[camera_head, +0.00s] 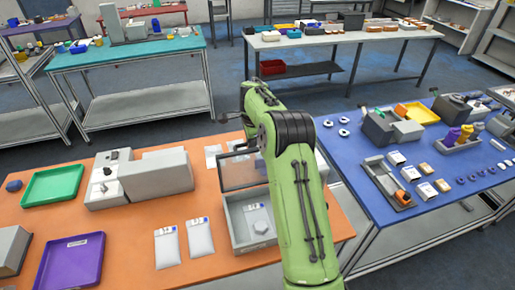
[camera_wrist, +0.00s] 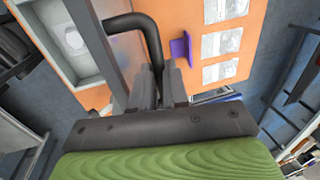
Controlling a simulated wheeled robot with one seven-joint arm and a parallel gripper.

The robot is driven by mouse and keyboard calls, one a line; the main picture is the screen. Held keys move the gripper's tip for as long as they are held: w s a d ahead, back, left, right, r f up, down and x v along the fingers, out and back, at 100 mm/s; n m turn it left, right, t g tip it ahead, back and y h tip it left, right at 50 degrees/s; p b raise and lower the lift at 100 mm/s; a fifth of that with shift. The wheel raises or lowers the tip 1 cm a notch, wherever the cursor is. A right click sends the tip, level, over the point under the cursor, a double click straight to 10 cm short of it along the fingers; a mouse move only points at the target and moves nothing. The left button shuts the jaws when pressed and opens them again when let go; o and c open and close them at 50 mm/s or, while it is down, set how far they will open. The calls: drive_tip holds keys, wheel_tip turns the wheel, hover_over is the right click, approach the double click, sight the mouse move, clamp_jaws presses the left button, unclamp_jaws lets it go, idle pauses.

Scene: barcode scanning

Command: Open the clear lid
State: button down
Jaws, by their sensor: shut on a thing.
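The clear lid (camera_head: 238,171), a see-through panel with a dark frame, stands tilted up above the grey box (camera_head: 238,215) on the orange table. The box's inside shows below it, with a light grey hexagonal part (camera_head: 258,219) inside. In the wrist view the lid's black bent handle (camera_wrist: 148,32) runs down between my gripper's fingers (camera_wrist: 160,82), which are shut on it. The grey box (camera_wrist: 100,72) is at the left of that view. In the head view my green arm hides my gripper and the lid's right side.
Two white pouches (camera_head: 168,247) lie left of the box on the orange table (camera_head: 125,225). A grey machine (camera_head: 140,178), a green tray (camera_head: 52,185) and a purple tray (camera_head: 70,262) stand farther left. A blue table (camera_head: 385,225) is at the right.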

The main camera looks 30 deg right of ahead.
drive_tip(key=shift+w+d+f, duration=0.15)
drive_tip(key=shift+w+f, duration=0.05)
drive_tip(key=shift+w, duration=0.6)
drive_tip(key=shift+w+d+f, duration=0.1)
drive_tip(key=shift+w+f, duration=0.05)
drive_tip(key=shift+w, duration=0.6)
drive_tip(key=c, duration=1.1)
unclamp_jaws()
drive_tip(key=shift+s+a+r, duration=0.1)
drive_tip(key=shift+s+r, duration=0.4)
drive_tip(key=shift+r, duration=2.1)
drive_tip(key=shift+s+a+r, duration=0.15)
drive_tip(key=shift+s+r, duration=0.4)
drive_tip(key=shift+r, duration=2)
drive_tip(key=shift+s+a+r, duration=0.1)
drive_tip(key=shift+s+r, duration=0.4)
drive_tip(key=shift+r, duration=2.1)
drive_tip(key=shift+r, duration=0.1)
